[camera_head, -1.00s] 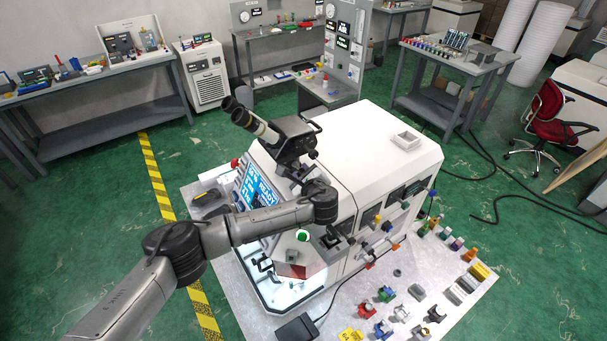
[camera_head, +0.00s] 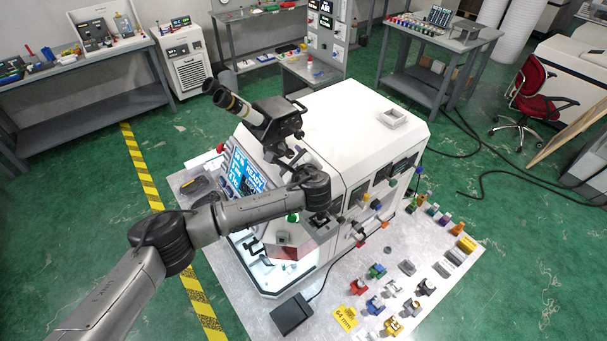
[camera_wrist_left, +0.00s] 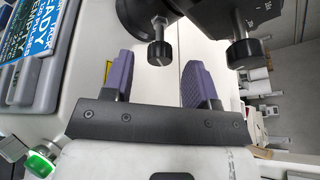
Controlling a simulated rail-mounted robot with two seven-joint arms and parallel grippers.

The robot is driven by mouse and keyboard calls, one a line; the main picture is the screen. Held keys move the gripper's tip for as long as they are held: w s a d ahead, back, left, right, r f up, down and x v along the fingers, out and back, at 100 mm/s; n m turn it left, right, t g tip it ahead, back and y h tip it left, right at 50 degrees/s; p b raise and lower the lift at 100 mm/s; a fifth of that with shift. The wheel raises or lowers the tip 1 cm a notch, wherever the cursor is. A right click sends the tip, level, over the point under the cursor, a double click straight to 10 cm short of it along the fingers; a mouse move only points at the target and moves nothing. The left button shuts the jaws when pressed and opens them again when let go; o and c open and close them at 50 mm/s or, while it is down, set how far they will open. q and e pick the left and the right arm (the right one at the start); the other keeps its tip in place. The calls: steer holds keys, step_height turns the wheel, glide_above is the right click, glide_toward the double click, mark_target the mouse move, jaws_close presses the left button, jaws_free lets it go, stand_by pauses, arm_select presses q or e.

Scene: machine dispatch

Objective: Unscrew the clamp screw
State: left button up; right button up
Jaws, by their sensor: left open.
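Two black knurled knobs on metal shafts show at the top of the left wrist view: one left (camera_wrist_left: 161,52), one right (camera_wrist_left: 243,52). I cannot tell which is the clamp screw. They hang from the black microscope head (camera_head: 277,120) on the white machine (camera_head: 335,118). My left gripper (camera_wrist_left: 112,82) is open and empty. Its purple fingers are wide apart, and the left knob appears beyond the gap between them, apart from both. In the head view my left wrist is at the machine's front, below the microscope, and the fingertips are hard to make out. My right gripper is not in view.
A blue READY screen (camera_head: 243,175) is left of the wrist. A green button (camera_wrist_left: 42,160) is close to the hand's lower left. A grey tray (camera_head: 393,117) sits on the machine top. Several small coloured fixtures and a yellow block (camera_head: 467,243) lie on the plate at the right.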

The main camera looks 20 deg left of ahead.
arm_select(q)
steer(key=b+v, duration=0.2)
steer(key=v, duration=0.9)
steer(key=shift+b, duration=0.4)
steer(key=shift+r, duration=0.1)
